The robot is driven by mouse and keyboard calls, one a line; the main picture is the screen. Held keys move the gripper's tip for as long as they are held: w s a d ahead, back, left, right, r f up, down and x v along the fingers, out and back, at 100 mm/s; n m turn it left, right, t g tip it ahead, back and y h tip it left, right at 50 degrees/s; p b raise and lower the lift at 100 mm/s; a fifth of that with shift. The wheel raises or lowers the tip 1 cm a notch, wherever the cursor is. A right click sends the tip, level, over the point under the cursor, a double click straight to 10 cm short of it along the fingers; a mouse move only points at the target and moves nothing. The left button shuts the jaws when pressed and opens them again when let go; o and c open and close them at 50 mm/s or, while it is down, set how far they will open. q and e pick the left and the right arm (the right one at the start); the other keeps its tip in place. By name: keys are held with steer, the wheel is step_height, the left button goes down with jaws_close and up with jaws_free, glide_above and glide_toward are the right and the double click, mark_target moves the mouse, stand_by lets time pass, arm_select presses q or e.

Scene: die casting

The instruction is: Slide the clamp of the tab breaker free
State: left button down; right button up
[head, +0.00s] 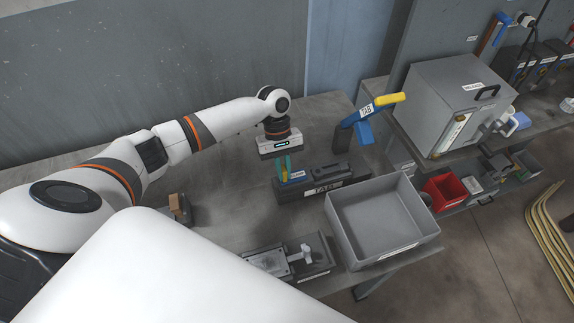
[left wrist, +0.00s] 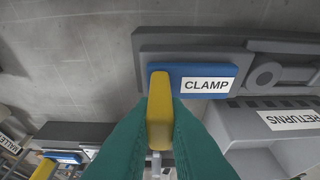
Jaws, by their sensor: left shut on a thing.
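The tab breaker (head: 318,185) is a dark grey block with a white label on the bench, left of the grey bin. Its blue clamp (head: 297,178) sits at the block's left end; in the left wrist view the clamp (left wrist: 218,73) bears the label CLAMP. A yellow handle (left wrist: 159,112) stands out from the clamp. My left gripper (head: 284,172) reaches down from above and is shut on this handle. Its teal fingers (left wrist: 159,125) lie on both sides of the handle and hide part of it. My right gripper is not in view.
A blue lever with a yellow grip (head: 390,99) rises behind the breaker. A grey bin (head: 347,233) stands right of it, labelled RETURNS in the wrist view (left wrist: 293,120). A metal fixture (head: 270,262) lies in front. A grey cabinet (head: 445,90) stands at right. Bare bench (head: 225,205) lies to the left.

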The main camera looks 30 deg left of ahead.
arm_select(q)
steer(key=c, duration=1.6)
jaws_free()
steer(key=shift+s+a, duration=0.15)
steer(key=shift+o, duration=0.8)
steer(key=shift+s, duration=0.15)
steer(key=shift+r, duration=0.1)
steer(key=shift+w+r, duration=0.15)
steer(key=shift+w, duration=0.1)
steer(key=b+v, duration=0.2)
steer(key=v, duration=0.9)
steer(key=shift+a+r, duration=0.2)
steer(key=shift+r, duration=0.05)
steer(key=shift+s, duration=0.1)
